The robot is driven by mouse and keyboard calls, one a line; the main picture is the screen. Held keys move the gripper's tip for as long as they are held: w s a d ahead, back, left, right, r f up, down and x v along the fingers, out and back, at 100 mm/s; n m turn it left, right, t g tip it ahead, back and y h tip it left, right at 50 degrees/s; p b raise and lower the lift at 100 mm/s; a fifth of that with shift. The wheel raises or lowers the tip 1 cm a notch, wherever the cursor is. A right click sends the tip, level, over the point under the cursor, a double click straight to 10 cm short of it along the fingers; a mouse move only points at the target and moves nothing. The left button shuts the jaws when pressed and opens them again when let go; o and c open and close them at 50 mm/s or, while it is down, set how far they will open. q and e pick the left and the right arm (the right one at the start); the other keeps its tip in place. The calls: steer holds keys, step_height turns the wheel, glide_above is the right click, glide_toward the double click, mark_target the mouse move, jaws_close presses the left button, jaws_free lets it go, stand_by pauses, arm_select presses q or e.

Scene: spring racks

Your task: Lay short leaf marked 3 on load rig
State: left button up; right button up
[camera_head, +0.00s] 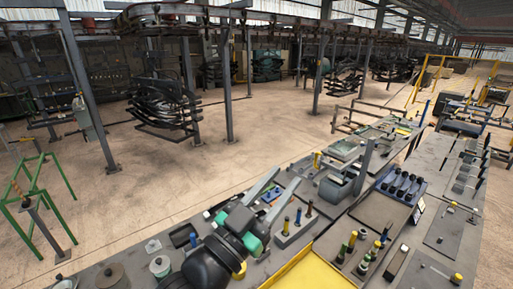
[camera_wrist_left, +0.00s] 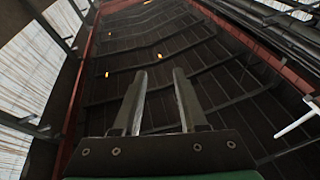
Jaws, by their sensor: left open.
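My left gripper (camera_head: 286,178) reaches up from the bottom middle of the head view, above the near bench. Its two pale fingers are spread apart with nothing between them. In the left wrist view the fingers (camera_wrist_left: 159,76) point up at the dark roof, apart and empty. I cannot make out a short leaf marked 3; any number is too small to read. A grey block-like fixture with an upright post (camera_head: 345,183) stands on the bench right of the fingers; I cannot tell whether it is the load rig. My right gripper is not in view.
A blue-edged tray (camera_head: 425,188) with several dark parts lies right of the fixture. A yellow panel (camera_head: 312,273) is at the bottom. Several coloured upright pegs (camera_head: 286,226) stand by my left gripper. A green frame (camera_head: 42,190) stands on the floor at left.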

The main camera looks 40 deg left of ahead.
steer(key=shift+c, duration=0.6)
arm_select(q)
steer(key=s+d+r+t+h, duration=0.1)
steer(key=s+d+r+t, duration=0.1)
steer(key=s+r, duration=0.3)
steer(key=s+d+r+t+h, duration=0.1)
steer(key=s+r, duration=0.5)
steer(key=r, duration=0.7)
steer(key=d+t, duration=0.1)
steer(key=t, duration=0.1)
steer(key=shift+d+n+t, duration=0.3)
steer(key=shift+n, duration=0.1)
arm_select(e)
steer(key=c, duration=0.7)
arm_select(q)
steer(key=shift+s, duration=0.1)
